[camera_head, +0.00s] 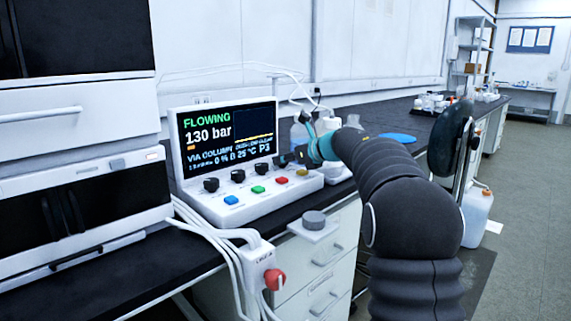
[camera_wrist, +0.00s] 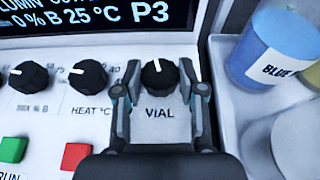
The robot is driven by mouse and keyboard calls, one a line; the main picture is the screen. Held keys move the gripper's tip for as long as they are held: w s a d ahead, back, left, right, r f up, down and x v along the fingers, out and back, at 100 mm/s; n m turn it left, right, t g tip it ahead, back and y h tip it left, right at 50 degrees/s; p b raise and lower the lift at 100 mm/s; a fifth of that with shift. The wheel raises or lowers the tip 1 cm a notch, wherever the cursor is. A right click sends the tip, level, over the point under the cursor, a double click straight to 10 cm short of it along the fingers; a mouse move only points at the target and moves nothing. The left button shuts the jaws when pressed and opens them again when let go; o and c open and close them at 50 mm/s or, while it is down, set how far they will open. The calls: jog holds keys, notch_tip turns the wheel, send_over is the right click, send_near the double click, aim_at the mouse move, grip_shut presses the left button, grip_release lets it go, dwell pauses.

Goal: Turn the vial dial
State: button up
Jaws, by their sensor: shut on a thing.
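The vial dial (camera_wrist: 159,77) is a black knob with a white pointer line, above the label "VIAL" on the white control panel. In the wrist view my gripper (camera_wrist: 160,90) has one finger on each side of the dial and is shut on it. The pointer points up, close to vertical. In the head view my gripper (camera_head: 300,155) is at the right end of the panel's row of knobs, and the vial dial is hidden there. The screen (camera_head: 225,138) reads "FLOWING", "130 bar" and "P3".
Left of the dial is the heat knob (camera_wrist: 88,77), with a red button (camera_wrist: 75,156) and a green button (camera_wrist: 13,150) below. A blue-topped container (camera_wrist: 272,48) stands to the right in a pale tray. A red knob (camera_head: 275,279) is on a box at the bench front.

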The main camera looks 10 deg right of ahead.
jog(key=m+h+p, duration=0.1)
jog(key=m+t+h+p, duration=0.1)
jog(key=m+h, duration=0.1)
jog(key=shift+s+a+r+t, duration=0.15)
jog(key=shift+a+t, duration=0.15)
jog(key=shift+m+t+h+p, duration=0.3)
jog(key=shift+m+h+p, duration=0.6)
jog(key=shift+h+p, duration=0.2)
jog(key=shift+m+h, duration=0.3)
jog(key=shift+h, duration=0.1)
jog(key=o, duration=1.1)
jog(key=shift+o, duration=0.2)
jog(key=v, duration=1.1)
jog(key=shift+s+d, duration=0.15)
jog(key=shift+s, duration=0.3)
